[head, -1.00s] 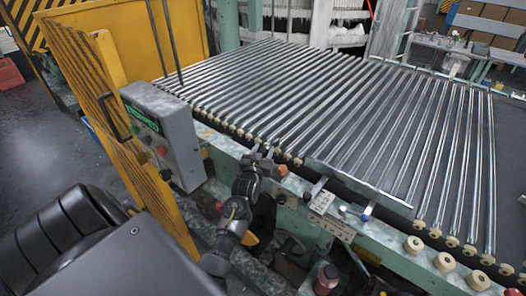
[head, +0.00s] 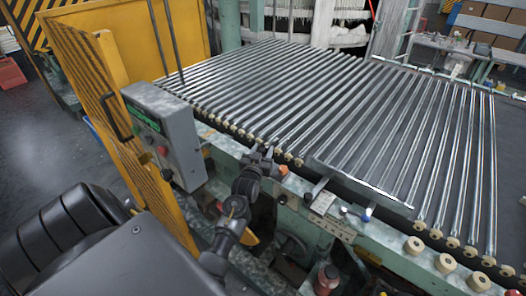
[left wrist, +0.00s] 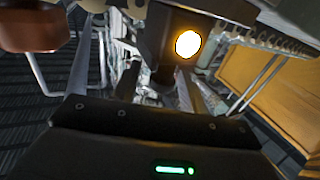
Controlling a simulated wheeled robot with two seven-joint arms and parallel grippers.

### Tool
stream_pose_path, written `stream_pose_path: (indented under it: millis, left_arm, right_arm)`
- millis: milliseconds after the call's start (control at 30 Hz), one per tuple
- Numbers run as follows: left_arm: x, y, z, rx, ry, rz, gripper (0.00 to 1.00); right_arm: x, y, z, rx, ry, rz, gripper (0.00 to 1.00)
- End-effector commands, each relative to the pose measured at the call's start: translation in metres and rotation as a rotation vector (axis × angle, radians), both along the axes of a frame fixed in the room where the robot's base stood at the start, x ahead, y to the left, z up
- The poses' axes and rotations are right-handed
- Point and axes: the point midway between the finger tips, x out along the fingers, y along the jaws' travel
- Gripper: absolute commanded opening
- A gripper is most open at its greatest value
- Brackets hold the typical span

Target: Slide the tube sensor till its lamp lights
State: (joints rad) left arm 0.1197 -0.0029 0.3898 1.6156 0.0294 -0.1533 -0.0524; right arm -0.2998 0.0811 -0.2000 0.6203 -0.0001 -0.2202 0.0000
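My left gripper (head: 263,154) is at the front edge of the tube bed, by the ends of the glass tubes (head: 320,100). Its fingertips look small and dark there, and what lies between them is unclear. In the left wrist view a dark block (left wrist: 152,40), apparently the tube sensor, stands just beyond my gripper body. A round lamp (left wrist: 187,44) on it glows yellow-white. My right gripper is not in view.
A grey control box (head: 165,135) hangs on the yellow guard (head: 110,110) left of the gripper. An orange knob (head: 283,170) is close to its right. A flat metal plate (head: 360,184) and several pale rollers (head: 413,245) lie farther right along the green frame.

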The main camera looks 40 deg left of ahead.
Motion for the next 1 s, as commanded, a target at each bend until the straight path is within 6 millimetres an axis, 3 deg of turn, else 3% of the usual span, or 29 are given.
stream_pose_path:
  millis: [267, 700, 1000]
  left_arm:
    - [-0.006, -0.004, -0.002, 0.0, 0.0, -0.002, 0.43]
    - [-0.08, -0.036, -0.003, 0.0, 0.001, -0.001, 0.43]
    - [-0.099, -0.044, 0.0, 0.0, 0.0, 0.0, 0.43]
  right_arm:
    - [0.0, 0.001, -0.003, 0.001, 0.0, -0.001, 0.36]
    - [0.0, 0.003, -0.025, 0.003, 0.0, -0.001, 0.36]
    - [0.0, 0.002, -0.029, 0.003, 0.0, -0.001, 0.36]
